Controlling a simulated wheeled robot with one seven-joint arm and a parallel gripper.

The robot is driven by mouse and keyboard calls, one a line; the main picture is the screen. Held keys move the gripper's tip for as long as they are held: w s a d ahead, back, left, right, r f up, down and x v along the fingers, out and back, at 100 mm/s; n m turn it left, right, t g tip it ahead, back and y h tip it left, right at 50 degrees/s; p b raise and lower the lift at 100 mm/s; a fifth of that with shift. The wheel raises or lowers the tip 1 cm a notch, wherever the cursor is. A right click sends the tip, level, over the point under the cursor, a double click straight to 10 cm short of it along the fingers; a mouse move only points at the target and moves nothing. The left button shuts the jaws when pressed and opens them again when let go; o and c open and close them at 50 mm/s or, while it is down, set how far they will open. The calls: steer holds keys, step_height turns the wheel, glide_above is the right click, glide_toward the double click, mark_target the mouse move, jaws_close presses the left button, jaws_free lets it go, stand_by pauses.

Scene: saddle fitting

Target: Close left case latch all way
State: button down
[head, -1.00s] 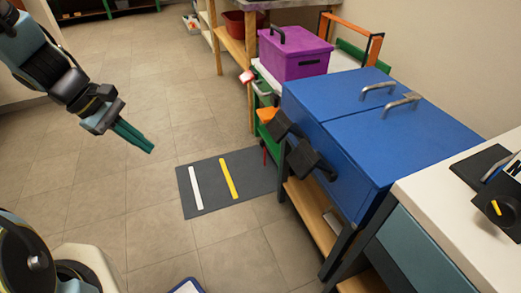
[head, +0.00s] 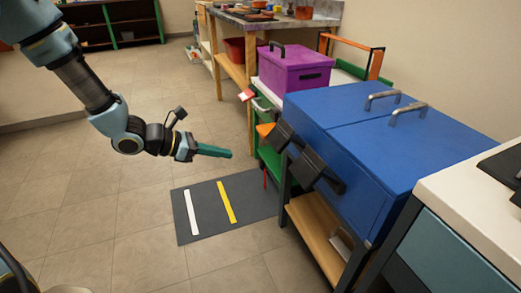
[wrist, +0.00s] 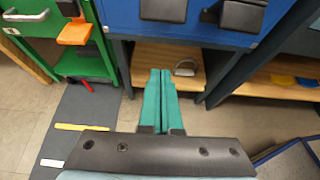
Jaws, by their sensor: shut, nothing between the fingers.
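The blue case (head: 385,135) stands on a dark-framed stand, its front facing left in the head view. Two black latches stick out from that front: the left case latch (head: 285,138) is the farther one, the other latch (head: 318,170) is nearer. In the wrist view the left latch (wrist: 163,9) and the other latch (wrist: 243,14) are cut by the top edge. My gripper (head: 230,154) is shut and empty, with teal fingers pointing toward the case. It is apart from the latches, and its fingertips (wrist: 160,72) show below the left latch in the wrist view.
A purple box (head: 293,70) stands behind the case, above a green cart (wrist: 83,50) with an orange piece (wrist: 75,32). A wooden shelf (head: 315,230) lies under the case. A white-topped counter (head: 455,190) adjoins at right. Floor around the dark mat (head: 205,212) is clear.

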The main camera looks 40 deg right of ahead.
steer(key=shift+d+f, duration=0.1)
steer(key=s+d+f, duration=0.1)
steer(key=s+d, duration=0.3)
steer(key=d, duration=0.6)
steer(key=shift+d+f, duration=0.25)
steer(key=shift+r, duration=0.1)
steer(key=shift+r+y+p, duration=0.3)
steer(key=shift+r+p, duration=0.05)
steer(key=shift+p, duration=0.75)
